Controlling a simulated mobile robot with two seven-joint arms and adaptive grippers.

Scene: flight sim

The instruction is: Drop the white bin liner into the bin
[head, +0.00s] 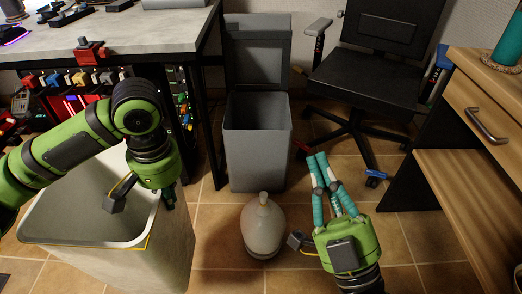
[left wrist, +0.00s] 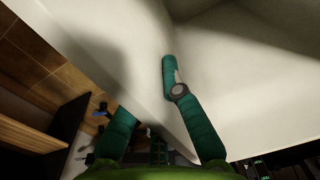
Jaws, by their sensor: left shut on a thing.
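The white bin liner (head: 180,245) is a large, stiff, open-topped box at the lower left of the head view, left of the bin. My left gripper (head: 168,198) is shut on its right rim. In the left wrist view one finger lies against the liner's pale wall (left wrist: 245,85) and the other is on the far side of the rim. Whether the liner touches the floor is hidden. The grey bin (head: 255,155) stands on the floor with its lid (head: 257,50) raised and its top open. My right gripper (head: 317,158) is empty, fingertips together, right of the bin.
A pale bottle-shaped object (head: 262,230) stands in front of the bin. A desk (head: 130,38) is behind my left arm, with coloured items beneath. An office chair (head: 365,85) is behind right, and a wooden drawer unit (head: 465,165) is at the right.

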